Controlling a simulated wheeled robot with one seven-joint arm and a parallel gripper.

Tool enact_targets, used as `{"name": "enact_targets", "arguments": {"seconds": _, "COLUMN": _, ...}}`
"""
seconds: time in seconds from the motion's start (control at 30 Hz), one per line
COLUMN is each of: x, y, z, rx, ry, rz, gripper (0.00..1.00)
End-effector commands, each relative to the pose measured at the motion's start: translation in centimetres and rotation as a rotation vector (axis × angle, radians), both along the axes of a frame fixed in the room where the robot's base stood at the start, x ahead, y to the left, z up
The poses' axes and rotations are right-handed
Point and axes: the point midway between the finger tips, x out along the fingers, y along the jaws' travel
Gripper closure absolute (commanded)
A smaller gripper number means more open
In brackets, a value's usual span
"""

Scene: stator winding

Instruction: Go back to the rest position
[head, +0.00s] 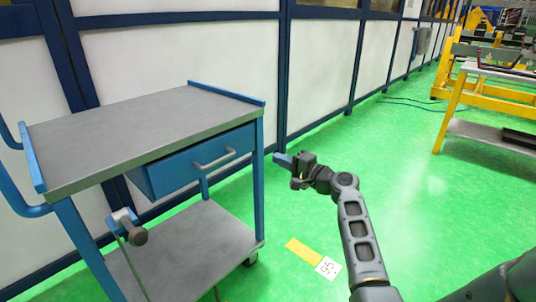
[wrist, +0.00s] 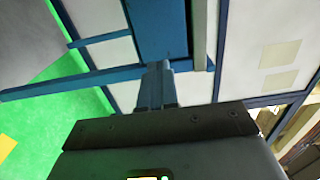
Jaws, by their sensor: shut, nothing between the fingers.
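My gripper (head: 282,159) is at the end of my dark arm, right of the blue cart in the head view. Its bluish fingers point left, towards the cart's right side. In the wrist view the fingers (wrist: 155,84) lie together, shut, with nothing seen between them. The gripper appears apart from the cart, though the exact gap cannot be told.
The blue cart (head: 130,132) has a grey top and a drawer (head: 200,160) that stands partly out. A yellow frame (head: 480,75) and a workbench (head: 500,70) stand at the right. Green floor (head: 400,160) lies open between them. White-panelled walls run behind.

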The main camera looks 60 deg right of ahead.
Motion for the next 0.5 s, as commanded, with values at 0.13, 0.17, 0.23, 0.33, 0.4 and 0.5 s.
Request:
{"name": "enact_targets", "arguments": {"seconds": 0.13, "x": -0.4, "y": 0.1, "z": 0.0, "rx": 0.000, "ry": 0.000, "rz": 0.000, "gripper": 1.00}}
{"name": "enact_targets", "arguments": {"seconds": 0.17, "x": -0.4, "y": 0.1, "z": 0.0, "rx": 0.000, "ry": 0.000, "rz": 0.000, "gripper": 1.00}}
{"name": "enact_targets", "arguments": {"seconds": 0.23, "x": -0.4, "y": 0.1, "z": 0.0, "rx": 0.000, "ry": 0.000, "rz": 0.000, "gripper": 1.00}}
{"name": "enact_targets", "arguments": {"seconds": 0.33, "x": -0.4, "y": 0.3, "z": -0.3, "rx": -0.002, "ry": 0.007, "rz": 0.000, "gripper": 1.00}}
{"name": "enact_targets", "arguments": {"seconds": 0.4, "x": -0.5, "y": 1.2, "z": -1.1, "rx": -0.011, "ry": 0.030, "rz": 0.000, "gripper": 1.00}}
{"name": "enact_targets", "arguments": {"seconds": 0.5, "x": -1.0, "y": 3.7, "z": -3.7, "rx": -0.047, "ry": 0.102, "rz": -0.004, "gripper": 1.00}}
